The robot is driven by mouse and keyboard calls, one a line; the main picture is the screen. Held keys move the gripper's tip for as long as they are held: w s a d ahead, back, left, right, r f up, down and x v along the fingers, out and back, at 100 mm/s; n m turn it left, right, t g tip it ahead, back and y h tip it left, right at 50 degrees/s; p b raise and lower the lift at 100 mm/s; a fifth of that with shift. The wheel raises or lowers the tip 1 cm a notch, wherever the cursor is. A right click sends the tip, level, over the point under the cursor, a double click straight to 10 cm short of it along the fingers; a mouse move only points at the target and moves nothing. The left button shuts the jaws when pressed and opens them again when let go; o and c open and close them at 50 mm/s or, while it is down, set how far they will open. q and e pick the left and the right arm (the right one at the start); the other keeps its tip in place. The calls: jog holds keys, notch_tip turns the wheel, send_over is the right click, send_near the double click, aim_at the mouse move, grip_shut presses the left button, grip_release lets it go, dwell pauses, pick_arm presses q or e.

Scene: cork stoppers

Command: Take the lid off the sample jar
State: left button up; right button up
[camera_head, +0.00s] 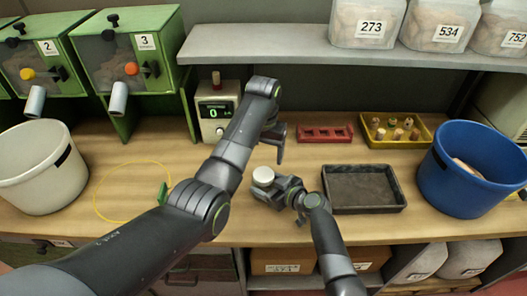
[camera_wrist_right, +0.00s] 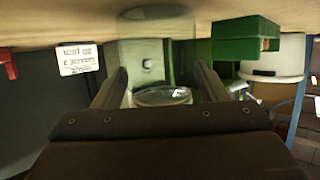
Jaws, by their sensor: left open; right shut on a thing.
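The sample jar shows in the right wrist view as a clear rounded body (camera_wrist_right: 162,97) between the two fingers. In the head view its white round lid (camera_head: 263,174) faces up and appears to sit on the jar; most of the jar below is hidden. My right gripper (camera_head: 265,189) is shut on the jar from the right, low over the table; its fingers also show in the right wrist view (camera_wrist_right: 158,88). My left gripper (camera_head: 275,150) is open and points down, behind and above the lid, apart from it.
A black tray (camera_head: 362,206) lies right of the jar. Behind are a red rack (camera_head: 325,134), a yellow tray (camera_head: 372,143) of corks and a display device (camera_head: 214,130). A blue bin (camera_head: 465,190) stands right, a white bucket (camera_head: 35,190) left. A yellow loop (camera_head: 100,207) lies front left.

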aim_at(263, 174)
pick_arm(q)
jog(key=m, duration=2.7)
jog(key=shift+f+m, duration=0.3)
jog(key=shift+f, duration=3.7)
